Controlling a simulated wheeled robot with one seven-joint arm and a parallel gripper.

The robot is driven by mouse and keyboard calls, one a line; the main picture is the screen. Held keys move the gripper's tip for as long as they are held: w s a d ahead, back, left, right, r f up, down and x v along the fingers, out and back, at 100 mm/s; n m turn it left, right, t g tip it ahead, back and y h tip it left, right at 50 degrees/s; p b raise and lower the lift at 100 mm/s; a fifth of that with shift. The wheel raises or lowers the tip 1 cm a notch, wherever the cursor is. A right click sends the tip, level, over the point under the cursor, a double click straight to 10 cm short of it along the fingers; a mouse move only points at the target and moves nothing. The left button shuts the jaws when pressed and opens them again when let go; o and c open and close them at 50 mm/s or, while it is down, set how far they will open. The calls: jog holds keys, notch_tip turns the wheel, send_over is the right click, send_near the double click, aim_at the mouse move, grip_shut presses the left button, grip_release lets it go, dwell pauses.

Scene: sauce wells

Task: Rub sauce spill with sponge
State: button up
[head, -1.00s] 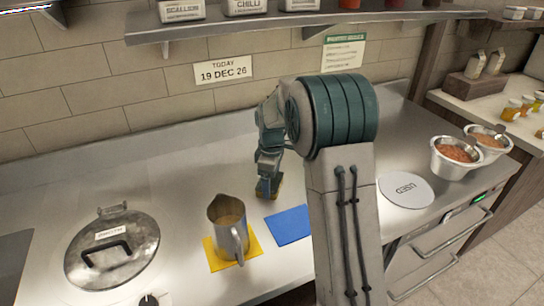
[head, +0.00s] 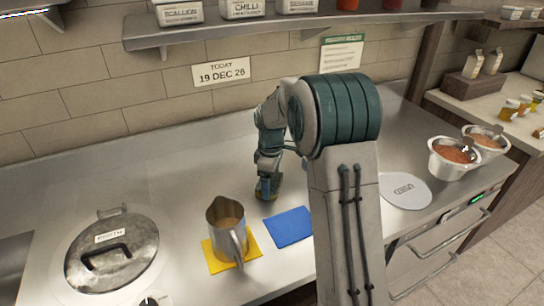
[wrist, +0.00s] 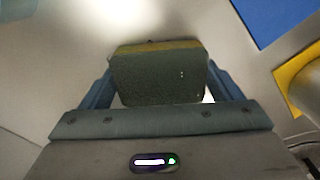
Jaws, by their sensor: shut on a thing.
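My gripper (head: 268,190) points down at the steel counter, behind the blue mat and the pitcher. In the wrist view it is shut on a sponge (wrist: 158,75) with a dark green face and a yellow edge, held between the two fingers. The sponge is at or close to the counter top; I cannot tell whether it touches. Only a sliver of it shows under the gripper in the head view. I can make out no sauce spill in either view; the sponge and my arm hide part of the counter.
A metal pitcher (head: 226,222) stands on a yellow mat (head: 252,245), beside a blue mat (head: 288,228). A lidded round well (head: 110,255) is at the left. A white disc (head: 405,190) and steel bowls (head: 450,165) are at the right. A shelf (head: 290,24) hangs above.

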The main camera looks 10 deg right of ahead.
notch_tip(320, 180, up, 3)
jog(key=shift+a+r+p, duration=0.1)
jog(key=shift+p, duration=0.45)
jog(key=shift+r+p, duration=1.65)
jog(key=shift+r, duration=0.65)
